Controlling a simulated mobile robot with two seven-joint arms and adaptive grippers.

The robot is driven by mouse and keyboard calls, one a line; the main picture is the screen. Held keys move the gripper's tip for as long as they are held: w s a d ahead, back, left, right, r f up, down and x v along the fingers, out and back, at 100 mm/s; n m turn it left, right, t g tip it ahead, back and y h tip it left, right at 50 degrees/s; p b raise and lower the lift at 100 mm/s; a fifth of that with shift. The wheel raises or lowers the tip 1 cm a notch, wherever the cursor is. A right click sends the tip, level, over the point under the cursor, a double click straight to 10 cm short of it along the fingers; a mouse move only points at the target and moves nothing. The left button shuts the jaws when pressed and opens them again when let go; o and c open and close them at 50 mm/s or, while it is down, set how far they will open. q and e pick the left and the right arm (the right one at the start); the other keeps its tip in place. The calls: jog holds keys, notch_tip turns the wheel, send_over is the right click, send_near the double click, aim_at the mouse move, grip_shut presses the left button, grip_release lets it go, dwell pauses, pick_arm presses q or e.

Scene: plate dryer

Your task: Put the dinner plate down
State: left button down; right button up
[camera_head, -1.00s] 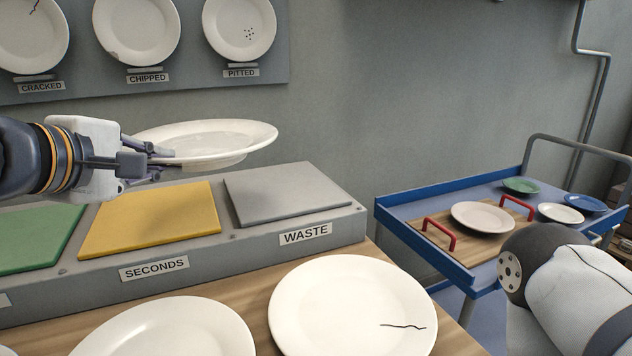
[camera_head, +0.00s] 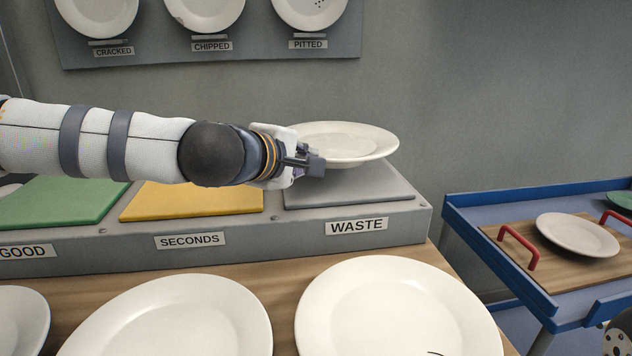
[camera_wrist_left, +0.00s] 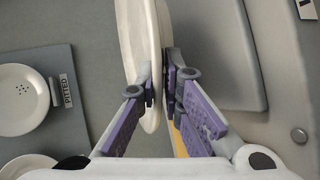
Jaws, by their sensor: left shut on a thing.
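A white dinner plate (camera_head: 345,143) is held roughly level above the grey pad (camera_head: 350,188) behind the WASTE label (camera_head: 357,226). My left gripper (camera_head: 312,160) is shut on the plate's left rim. In the left wrist view, the purple-padded fingers (camera_wrist_left: 160,92) pinch the rim of the plate (camera_wrist_left: 142,50). The plate appears apart from the pad, with a small gap that is hard to judge. To the left are the yellow pad (camera_head: 192,201) over SECONDS and the green pad (camera_head: 62,202) over GOOD. My right gripper is not in view.
Several white plates, one with a crack (camera_head: 400,310), lie on the wooden counter in front. Sample plates labelled CRACKED, CHIPPED and PITTED (camera_head: 310,10) hang on the wall board. A blue cart (camera_head: 500,258) at right carries a plate on a red-handled wooden tray (camera_head: 565,262).

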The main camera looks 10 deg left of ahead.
aim_at(312, 193)
pick_arm(q)
jog(key=shift+w+d+f, duration=0.15)
jog(key=shift+w+d, duration=0.05)
jog(key=shift+w, duration=0.1)
jog(key=f, duration=0.1)
jog(key=f+b, duration=0.1)
jog(key=f, duration=0.1)
jog(key=shift+w+d+f, duration=0.15)
jog(key=shift+w+f, duration=0.05)
jog(key=shift+f, duration=0.05)
jog(key=shift+r, duration=0.2)
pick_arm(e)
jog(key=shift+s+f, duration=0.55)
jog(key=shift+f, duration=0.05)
pick_arm(q)
jog(key=shift+f, duration=0.15)
jog(key=c, duration=2)
grip_release()
jog(key=shift+f, duration=0.15)
jog(key=shift+s, duration=0.1)
